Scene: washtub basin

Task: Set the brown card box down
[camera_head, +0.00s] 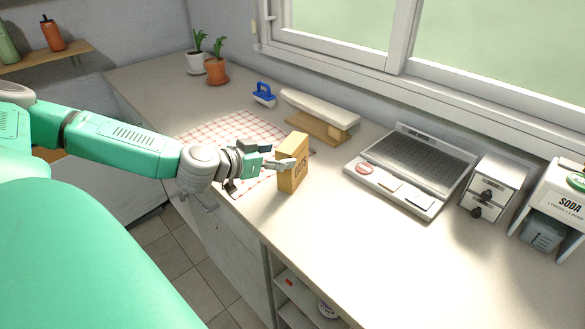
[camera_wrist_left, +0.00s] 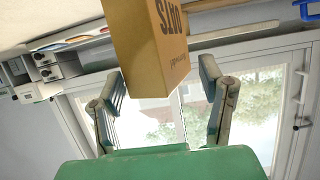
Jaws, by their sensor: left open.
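The brown card box (camera_head: 292,172), lettered OATS, stands upright on the counter near its front edge, just right of the checked cloth. My left gripper (camera_head: 280,163) is at its left side, with the fingers apart. In the left wrist view the box (camera_wrist_left: 150,45) appears upside down, beyond and between the spread fingers of the left gripper (camera_wrist_left: 160,88), with gaps showing on both sides near the tips. The box's underside contact is partly hard to see. My right gripper is not in view.
A red-and-white checked cloth (camera_head: 215,133) lies under my left wrist. Behind are a blue-handled brush (camera_head: 264,95) and a long white-topped wooden piece (camera_head: 320,112). A grey tray-like appliance (camera_head: 412,168), small drawers (camera_head: 494,187) and a soda dispenser (camera_head: 556,205) stand right. Counter right of the box is clear.

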